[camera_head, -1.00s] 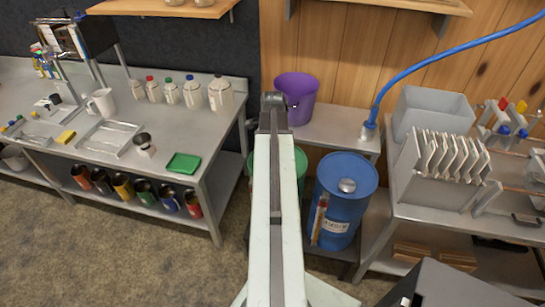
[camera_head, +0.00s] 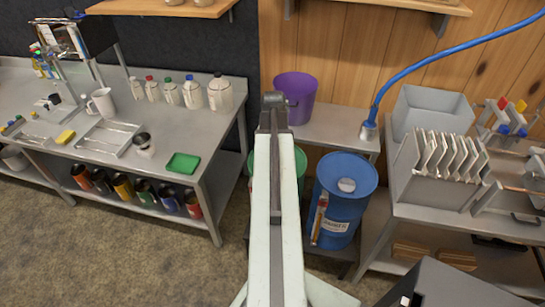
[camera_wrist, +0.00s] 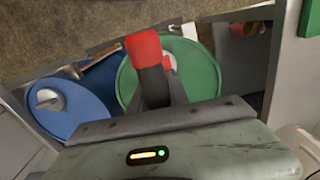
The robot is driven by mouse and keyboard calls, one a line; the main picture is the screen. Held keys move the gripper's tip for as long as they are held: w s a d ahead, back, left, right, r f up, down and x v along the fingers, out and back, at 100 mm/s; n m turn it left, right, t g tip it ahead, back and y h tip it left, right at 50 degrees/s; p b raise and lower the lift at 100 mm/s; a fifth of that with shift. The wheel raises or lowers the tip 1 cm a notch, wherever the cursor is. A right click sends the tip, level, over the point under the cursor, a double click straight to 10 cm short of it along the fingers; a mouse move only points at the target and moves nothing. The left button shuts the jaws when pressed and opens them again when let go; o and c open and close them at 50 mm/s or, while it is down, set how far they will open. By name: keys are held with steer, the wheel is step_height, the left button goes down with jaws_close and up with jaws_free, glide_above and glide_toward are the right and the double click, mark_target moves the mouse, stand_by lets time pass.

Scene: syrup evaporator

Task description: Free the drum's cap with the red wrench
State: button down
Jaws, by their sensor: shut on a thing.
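In the wrist view, my gripper (camera_wrist: 157,86) is shut on the red wrench (camera_wrist: 143,46), whose bright red end stands up above the dark jaws. Behind it is the round green top of the green drum (camera_wrist: 203,76). A small red and pale part shows at the drum's middle, mostly hidden by the wrench and jaws. I cannot tell whether the wrench touches the cap. The blue drum (camera_wrist: 75,112) is to the left, with a pale round cap. In the head view, my arm covers most of the green drum (camera_head: 261,172) and hides my gripper; the blue drum (camera_head: 341,205) stands right of it.
A purple bucket (camera_head: 294,97) stands on the metal bench behind the drums. A blue hose (camera_head: 400,75) rises beside it. Metal benches (camera_head: 215,150) with bottles and trays stand left, and one with grey boxes (camera_head: 433,110) stands right. The floor (camera_head: 110,250) at front left is clear.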

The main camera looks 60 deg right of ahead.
steer(key=n, duration=0.5)
steer(key=shift+n, duration=0.4)
step_height(320, 180, up, 6)
steer(key=p, duration=0.6)
steer(key=shift+r, duration=0.1)
steer(key=shift+s, duration=0.15)
